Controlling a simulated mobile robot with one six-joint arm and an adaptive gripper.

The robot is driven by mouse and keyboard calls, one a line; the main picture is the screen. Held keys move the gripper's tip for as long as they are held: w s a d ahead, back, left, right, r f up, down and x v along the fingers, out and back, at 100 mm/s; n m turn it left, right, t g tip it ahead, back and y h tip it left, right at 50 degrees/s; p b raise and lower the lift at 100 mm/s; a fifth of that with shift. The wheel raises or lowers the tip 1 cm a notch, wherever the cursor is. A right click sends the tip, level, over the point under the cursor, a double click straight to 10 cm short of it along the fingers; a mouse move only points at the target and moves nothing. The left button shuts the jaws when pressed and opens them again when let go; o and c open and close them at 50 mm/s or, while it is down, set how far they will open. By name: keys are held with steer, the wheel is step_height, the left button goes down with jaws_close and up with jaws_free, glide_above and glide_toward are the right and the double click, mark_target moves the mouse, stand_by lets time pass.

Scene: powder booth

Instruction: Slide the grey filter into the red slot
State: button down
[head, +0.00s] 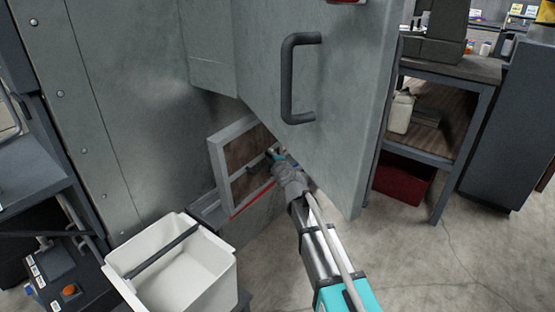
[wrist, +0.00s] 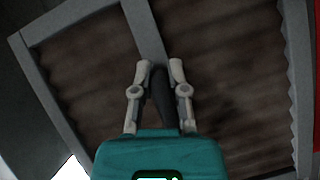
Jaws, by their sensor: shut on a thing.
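The grey filter (head: 221,146), a grey frame around brown pleated panels with a middle bar, stands upright at the booth opening in the head view. Its frame also shows close up in the wrist view (wrist: 148,35). My gripper (head: 277,154) is at the filter's face. In the wrist view my gripper (wrist: 160,75) has its two fingers shut on the filter's dark handle (wrist: 160,98). The red slot (head: 250,201) shows as a red edge along the filter's bottom. Whether the filter sits inside the slot or in front of it I cannot tell.
A grey booth door (head: 345,100) with a dark handle hangs open above and right of my arm. A white bin (head: 133,293) stands at the lower left. A shelf unit (head: 480,130) and a dark red box (head: 403,178) are at the right. The floor (head: 420,250) between is clear.

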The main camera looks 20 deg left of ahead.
steer(key=w+a, duration=0.4)
steer(key=a, duration=0.5)
steer(key=shift+a+f, duration=0.15)
steer(key=shift+a, duration=0.25)
steer(key=shift+s+a, duration=0.3)
steer(key=shift+a, duration=0.05)
stand_by(1.4)
stand_by(0.9)
steer(key=shift+f+b, duration=0.45)
steer(key=shift+b, duration=0.15)
steer(key=shift+f+b, duration=0.85)
steer(key=c, duration=0.6)
jaws_free()
